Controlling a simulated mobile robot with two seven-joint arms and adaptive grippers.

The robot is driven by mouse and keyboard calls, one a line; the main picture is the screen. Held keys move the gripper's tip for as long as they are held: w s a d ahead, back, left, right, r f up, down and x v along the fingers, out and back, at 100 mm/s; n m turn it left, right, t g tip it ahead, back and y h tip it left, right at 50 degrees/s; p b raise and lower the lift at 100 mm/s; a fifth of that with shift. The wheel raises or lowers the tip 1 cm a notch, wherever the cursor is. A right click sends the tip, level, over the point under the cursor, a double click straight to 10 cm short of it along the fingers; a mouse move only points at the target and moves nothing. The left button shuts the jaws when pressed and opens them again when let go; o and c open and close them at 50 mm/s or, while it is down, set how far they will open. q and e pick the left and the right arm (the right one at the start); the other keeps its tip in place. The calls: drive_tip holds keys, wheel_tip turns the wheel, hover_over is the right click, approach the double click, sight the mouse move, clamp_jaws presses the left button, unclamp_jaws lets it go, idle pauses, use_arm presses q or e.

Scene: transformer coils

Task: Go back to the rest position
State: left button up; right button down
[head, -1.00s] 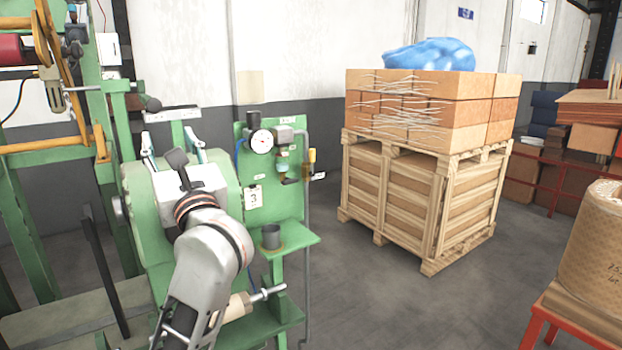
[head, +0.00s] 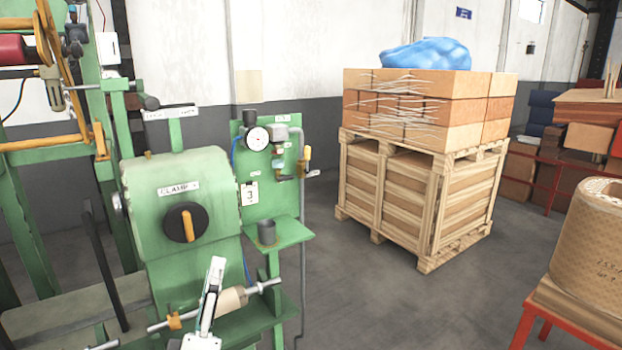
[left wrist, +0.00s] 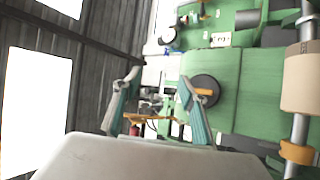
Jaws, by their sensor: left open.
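My left gripper (head: 211,290) shows at the lower edge of the head view, seen nearly edge-on, in front of the green machine (head: 165,180). In the left wrist view its two fingers (left wrist: 158,82) stand apart with nothing held between them. The machine's round black knob with an orange handle (head: 186,222) is fully visible under the "CLAMP" label. The knob also shows in the left wrist view (left wrist: 205,90), close to the right finger in the picture but with no visible grip on it. My right gripper is in neither view.
A shaft with a tan roller (head: 232,299) crosses the machine front beside my left gripper. A panel with a gauge (head: 258,139) and a small shelf with a grey cup (head: 266,232) stand right of it. A wooden crate (head: 410,195) stands beyond clear floor (head: 370,300).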

use_arm(q)
drive_tip(key=s+d+f+m+g+h, duration=0.1)
drive_tip(key=s+f+m+g, duration=0.3)
drive_tip(key=f, duration=0.7)
drive_tip(key=s+f+m+g+h, duration=0.1)
drive_tip(key=s+f+m+g, duration=0.3)
drive_tip(key=f, duration=0.7)
drive_tip(key=s+d+f+m+g+h, duration=0.1)
drive_tip(key=s+f+m+g, duration=0.1)
drive_tip(key=s+f+m, duration=0.6)
drive_tip(key=s+a+f+g, duration=0.1)
drive_tip(key=s+a+f, duration=0.1)
drive_tip(key=f, duration=0.3)
drive_tip(key=s+a+f+m+g+y, duration=0.1)
drive_tip(key=s+f+g, duration=0.1)
drive_tip(key=s+f, duration=0.2)
wheel_tip(320, 180, down, 2)
drive_tip(key=shift+s+a, duration=0.15)
drive_tip(key=shift+a, duration=0.2)
